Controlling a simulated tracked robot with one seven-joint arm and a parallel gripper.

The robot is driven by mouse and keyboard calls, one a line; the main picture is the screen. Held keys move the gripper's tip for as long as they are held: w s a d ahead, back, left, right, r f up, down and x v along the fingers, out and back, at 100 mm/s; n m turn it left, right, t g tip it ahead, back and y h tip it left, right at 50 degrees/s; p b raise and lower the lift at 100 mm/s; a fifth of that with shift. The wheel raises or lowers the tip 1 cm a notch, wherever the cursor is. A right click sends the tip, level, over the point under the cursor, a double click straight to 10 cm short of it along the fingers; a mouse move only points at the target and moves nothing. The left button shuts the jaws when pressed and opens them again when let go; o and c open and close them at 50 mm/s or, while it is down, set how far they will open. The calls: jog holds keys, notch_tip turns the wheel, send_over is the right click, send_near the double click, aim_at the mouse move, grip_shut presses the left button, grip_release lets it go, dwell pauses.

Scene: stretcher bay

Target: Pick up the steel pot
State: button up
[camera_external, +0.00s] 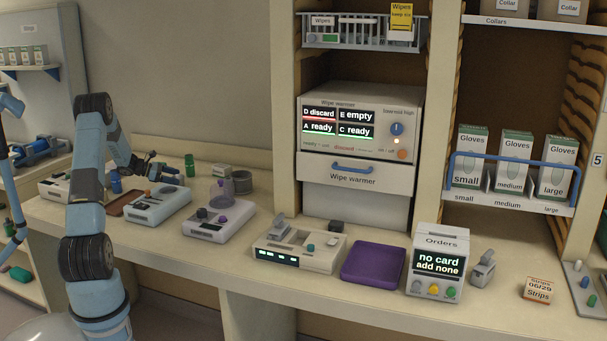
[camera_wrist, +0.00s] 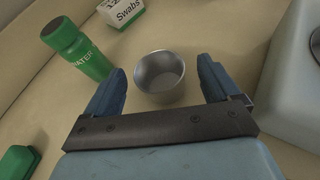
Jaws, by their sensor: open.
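The steel pot (camera_wrist: 160,77) is a small open grey metal cup, upright on the beige counter in the wrist view. My gripper (camera_wrist: 161,72) is open, with one blue finger on each side of the pot in the picture. Gaps show between the pot and both fingers, and I cannot tell whether the fingertips are down at its height. In the external view my gripper (camera_external: 166,174) is low over the back of the counter at left. I cannot make out the pot there.
A green water bottle (camera_wrist: 77,47) stands left of the pot, with a Swabs box (camera_wrist: 123,13) behind. A pale device (camera_wrist: 295,75) is close on the right. A green object (camera_wrist: 20,162) lies lower left. A purple tray (camera_external: 374,263) sits farther right along the counter.

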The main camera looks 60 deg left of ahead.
jog(key=shift+x, duration=1.5)
jog(key=shift+c, duration=0.5)
jog(key=c, duration=1)
jog(key=shift+o, duration=0.2)
jog(key=shift+r, duration=0.15)
